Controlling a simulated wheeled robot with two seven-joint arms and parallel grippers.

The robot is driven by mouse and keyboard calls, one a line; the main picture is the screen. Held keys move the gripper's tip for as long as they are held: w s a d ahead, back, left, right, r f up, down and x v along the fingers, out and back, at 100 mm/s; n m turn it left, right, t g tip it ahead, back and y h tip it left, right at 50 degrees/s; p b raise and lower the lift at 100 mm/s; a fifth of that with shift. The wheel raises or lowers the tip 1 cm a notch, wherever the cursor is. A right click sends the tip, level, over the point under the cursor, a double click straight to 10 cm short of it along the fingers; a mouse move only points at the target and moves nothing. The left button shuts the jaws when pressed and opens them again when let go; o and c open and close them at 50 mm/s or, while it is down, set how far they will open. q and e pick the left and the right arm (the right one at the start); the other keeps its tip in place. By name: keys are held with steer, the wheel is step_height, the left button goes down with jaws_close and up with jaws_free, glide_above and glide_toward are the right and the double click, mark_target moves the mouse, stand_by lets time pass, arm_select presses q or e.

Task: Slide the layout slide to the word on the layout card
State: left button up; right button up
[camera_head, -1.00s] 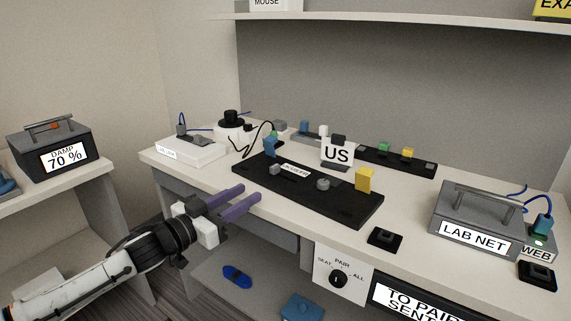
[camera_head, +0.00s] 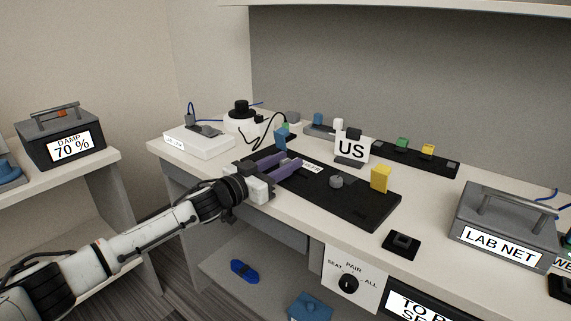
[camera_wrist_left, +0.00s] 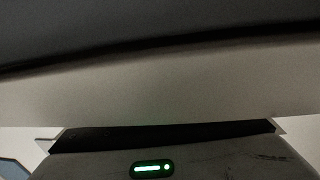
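The layout card (camera_head: 351,148) stands upright behind the black board (camera_head: 352,205) and reads "US". The board lies on the desk with a partly covered label, a round grey knob (camera_head: 336,181) and a yellow block (camera_head: 381,178). I cannot tell for sure which part is the layout slide; a small grey piece left of the round knob is now hidden by my fingers. My left gripper (camera_head: 293,157) reaches over the board's left part, its two purple fingers apart. The left wrist view is mostly dark close surfaces and a green light, with no clear board part. My right gripper is out of view.
A blue block (camera_head: 281,137) and a black cable lie close behind my left fingers. A white box (camera_head: 199,142) is at the left, a small black switch (camera_head: 401,245) in front, and the LAB NET box (camera_head: 505,228) at right. A dial panel (camera_head: 354,278) hangs below the desk edge.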

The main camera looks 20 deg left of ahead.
mark_target(295, 172)
arm_select(q)
steer(key=shift+w+d, duration=0.1)
steer(key=shift+w, duration=0.1)
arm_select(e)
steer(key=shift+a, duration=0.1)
arm_select(q)
jaws_close()
steer(key=shift+s+d+r+p, duration=0.1)
steer(key=shift+s+d+p, duration=0.2)
steer(key=shift+d, duration=0.2)
steer(key=shift+s+d+p, duration=0.15)
steer(key=shift+d+p, duration=0.25)
steer(key=shift+d, duration=0.1)
steer(key=shift+s+d, duration=0.2)
steer(key=shift+d, duration=0.15)
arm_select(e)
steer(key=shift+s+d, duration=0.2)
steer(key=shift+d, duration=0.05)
arm_select(q)
jaws_free()
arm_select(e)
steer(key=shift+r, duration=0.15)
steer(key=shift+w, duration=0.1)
